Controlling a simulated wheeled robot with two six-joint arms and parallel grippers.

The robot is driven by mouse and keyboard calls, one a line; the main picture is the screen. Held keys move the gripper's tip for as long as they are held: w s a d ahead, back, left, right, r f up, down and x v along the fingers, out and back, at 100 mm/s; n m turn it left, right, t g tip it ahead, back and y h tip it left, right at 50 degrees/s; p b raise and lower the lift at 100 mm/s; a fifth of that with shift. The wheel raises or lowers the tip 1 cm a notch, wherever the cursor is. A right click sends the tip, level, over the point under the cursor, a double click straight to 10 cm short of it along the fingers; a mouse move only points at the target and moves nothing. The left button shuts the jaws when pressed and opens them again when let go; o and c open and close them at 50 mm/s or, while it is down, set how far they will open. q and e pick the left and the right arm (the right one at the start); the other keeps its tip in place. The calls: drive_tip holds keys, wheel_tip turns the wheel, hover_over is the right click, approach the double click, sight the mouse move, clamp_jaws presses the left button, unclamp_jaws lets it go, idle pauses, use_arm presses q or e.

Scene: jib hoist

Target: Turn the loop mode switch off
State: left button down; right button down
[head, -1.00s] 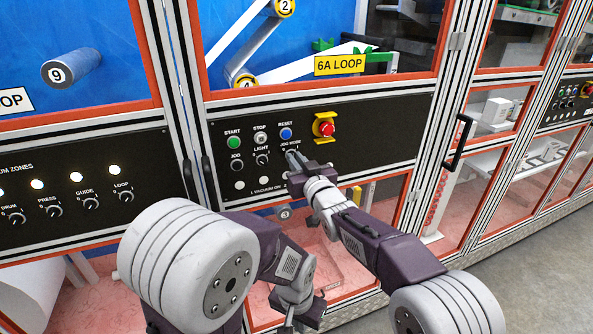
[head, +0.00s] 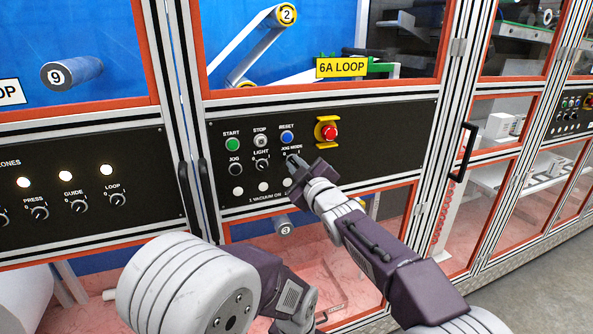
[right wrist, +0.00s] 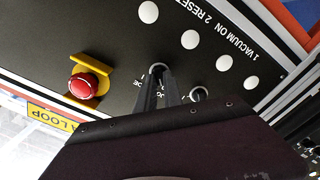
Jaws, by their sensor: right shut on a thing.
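The control panel (head: 400,137) under the yellow 6A LOOP sign (head: 341,67) carries a row of switches. The JOG MODE switch (right wrist: 157,69) is at the tips of my right gripper (head: 293,161). In the right wrist view, which is upside down, the two dark fingers of this gripper (right wrist: 158,84) are closed on that switch. In the head view the gripper hides most of the switch, so its angle cannot be read. A separate knob labelled LOOP (head: 117,200) is on the left panel. My left arm is low in the head view; its gripper is out of frame.
The red emergency stop (head: 329,132) on its yellow bracket sits just right of my right gripper. The LIGHT switch (head: 262,165) is close on its left. A black door handle (head: 462,152) sticks out further right. White lamps line the panel's lower edge.

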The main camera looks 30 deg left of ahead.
drive_tip(key=shift+n, duration=0.3)
drive_tip(key=c, duration=1.5)
unclamp_jaws()
drive_tip(key=shift+s, duration=0.1)
drive_tip(key=shift+s+d+f+b, duration=0.1)
drive_tip(key=shift+s+d+b, duration=0.15)
drive_tip(key=shift+b, duration=0.35)
drive_tip(key=b+v, duration=0.3)
drive_tip(key=v, duration=0.5)
drive_tip(key=shift+d, duration=0.2)
